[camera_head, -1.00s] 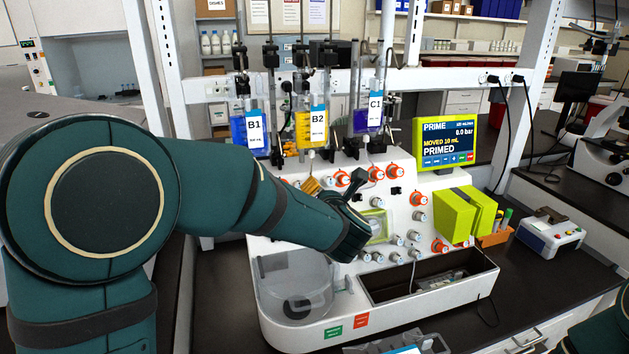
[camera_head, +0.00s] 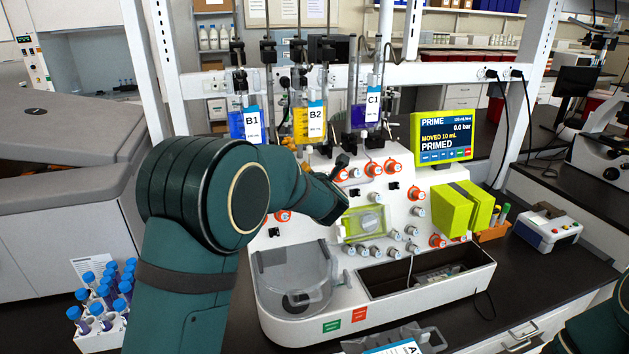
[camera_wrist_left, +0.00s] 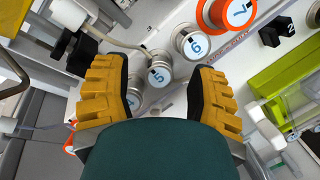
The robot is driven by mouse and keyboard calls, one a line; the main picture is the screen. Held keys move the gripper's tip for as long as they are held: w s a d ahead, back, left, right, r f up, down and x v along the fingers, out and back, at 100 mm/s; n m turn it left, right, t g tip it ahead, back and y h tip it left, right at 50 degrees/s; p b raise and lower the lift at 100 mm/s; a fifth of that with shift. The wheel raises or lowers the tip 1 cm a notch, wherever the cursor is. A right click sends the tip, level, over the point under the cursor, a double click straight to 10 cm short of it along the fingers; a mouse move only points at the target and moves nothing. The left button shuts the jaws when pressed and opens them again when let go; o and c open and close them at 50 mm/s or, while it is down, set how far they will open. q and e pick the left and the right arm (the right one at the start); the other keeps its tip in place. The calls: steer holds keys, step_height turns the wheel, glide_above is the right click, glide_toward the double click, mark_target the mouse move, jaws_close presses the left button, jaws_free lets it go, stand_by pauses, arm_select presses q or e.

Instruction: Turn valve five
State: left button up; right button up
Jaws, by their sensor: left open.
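Valve five (camera_wrist_left: 158,76), a round grey knob with a white cap marked 5, shows in the left wrist view between the two yellow fingers of my left gripper (camera_wrist_left: 160,85). The fingers are open, with visible gaps to the knob on both sides. Whether the fingertips reach its depth is unclear. In the head view my left arm (camera_head: 225,195) reaches to the upper left of the white cell processor (camera_head: 400,225), and its wrist hides valve five. My right gripper is out of view; only a dark part of my right arm shows at the lower right.
Valve six (camera_wrist_left: 194,46) and orange-ringed valve seven (camera_wrist_left: 238,12) sit close beside valve five. A black clamp (camera_wrist_left: 82,54) is by the left finger. Bags B1 (camera_head: 252,122), B2 (camera_head: 315,120) and C1 (camera_head: 373,108) hang above. A tube rack (camera_head: 100,340) stands at lower left.

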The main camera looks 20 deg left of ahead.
arm_select(q)
jaws_close()
steer(key=shift+m, duration=0.3)
steer(key=shift+r+m+g+h+p, duration=0.1)
steer(key=shift+m+g+h+p, duration=0.2)
steer(key=shift+m+p, duration=1.15)
steer(key=shift+m+g+h+p, duration=0.2)
steer(key=shift+m+h+p, duration=0.2)
steer(key=shift+m+p, duration=1)
steer(key=shift+m+b, duration=0.4)
steer(key=shift+m, duration=0.15)
